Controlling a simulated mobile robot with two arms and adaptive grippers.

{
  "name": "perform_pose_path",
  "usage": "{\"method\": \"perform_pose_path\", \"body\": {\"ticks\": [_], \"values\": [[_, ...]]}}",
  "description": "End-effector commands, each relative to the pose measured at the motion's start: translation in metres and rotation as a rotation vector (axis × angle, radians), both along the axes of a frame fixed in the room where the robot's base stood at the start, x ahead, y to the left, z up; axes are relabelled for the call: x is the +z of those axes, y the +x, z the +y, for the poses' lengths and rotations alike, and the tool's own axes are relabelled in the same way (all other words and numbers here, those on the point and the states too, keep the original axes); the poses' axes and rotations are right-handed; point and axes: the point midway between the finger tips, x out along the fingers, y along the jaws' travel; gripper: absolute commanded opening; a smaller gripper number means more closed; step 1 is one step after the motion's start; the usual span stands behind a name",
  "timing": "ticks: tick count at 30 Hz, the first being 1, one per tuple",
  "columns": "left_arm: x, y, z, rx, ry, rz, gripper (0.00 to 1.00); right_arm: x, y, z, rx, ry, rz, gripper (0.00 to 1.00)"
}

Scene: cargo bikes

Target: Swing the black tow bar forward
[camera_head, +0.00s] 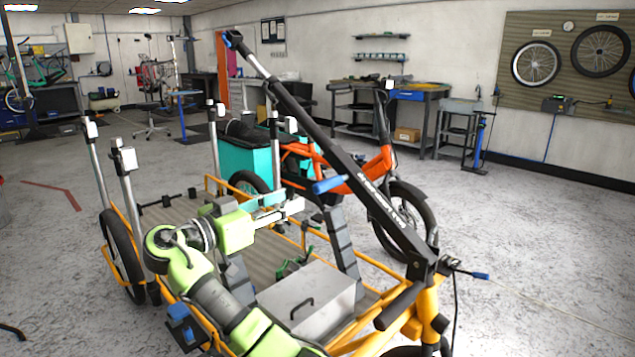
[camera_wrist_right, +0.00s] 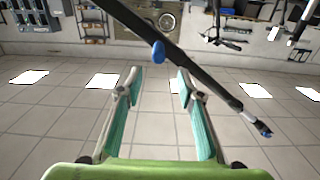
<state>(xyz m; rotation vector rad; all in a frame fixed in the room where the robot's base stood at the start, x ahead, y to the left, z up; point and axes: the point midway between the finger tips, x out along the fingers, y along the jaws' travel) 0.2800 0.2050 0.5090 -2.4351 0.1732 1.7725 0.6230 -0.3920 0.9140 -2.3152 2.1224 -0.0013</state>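The black tow bar (camera_head: 345,168) rises from its pivot at the front of the yellow cargo bike (camera_head: 411,327) and slants up and back to the upper left. A blue grip (camera_head: 328,185) sticks out from its side, and a blue piece caps its top end. My right gripper (camera_head: 292,209) is below and left of the bar, apart from it. In the right wrist view its two teal-padded fingers (camera_wrist_right: 159,72) are open with nothing between them. There the tow bar (camera_wrist_right: 205,75) crosses beyond the fingers, with the blue grip (camera_wrist_right: 158,52) just above the gap between the fingertips. My left gripper is not in view.
A grey metal box (camera_head: 310,300) sits on the bike's cargo deck. Upright posts (camera_head: 130,195) stand around the deck. An orange cargo bike with a teal box (camera_head: 243,160) is close behind. The floor (camera_head: 540,270) at the right is clear.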

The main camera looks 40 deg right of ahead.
Motion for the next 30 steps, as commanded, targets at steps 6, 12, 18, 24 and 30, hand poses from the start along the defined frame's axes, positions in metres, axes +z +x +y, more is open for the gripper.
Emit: {"method": "perform_pose_path", "body": {"ticks": [6,12,18,24,30], "values": [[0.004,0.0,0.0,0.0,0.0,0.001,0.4,0.001,0.002,-0.035,-0.004,-0.002,0.003,0.34],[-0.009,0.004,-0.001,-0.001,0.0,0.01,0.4,0.001,0.005,-0.08,-0.006,-0.002,0.004,0.34],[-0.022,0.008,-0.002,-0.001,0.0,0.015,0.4,0.0,0.008,-0.115,-0.004,-0.002,0.003,0.34],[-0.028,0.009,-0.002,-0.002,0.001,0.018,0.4,0.0,0.011,-0.132,-0.002,-0.001,0.004,0.34],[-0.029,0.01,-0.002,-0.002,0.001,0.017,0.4,-0.001,0.011,-0.135,-0.001,0.0,0.003,0.34]]}}
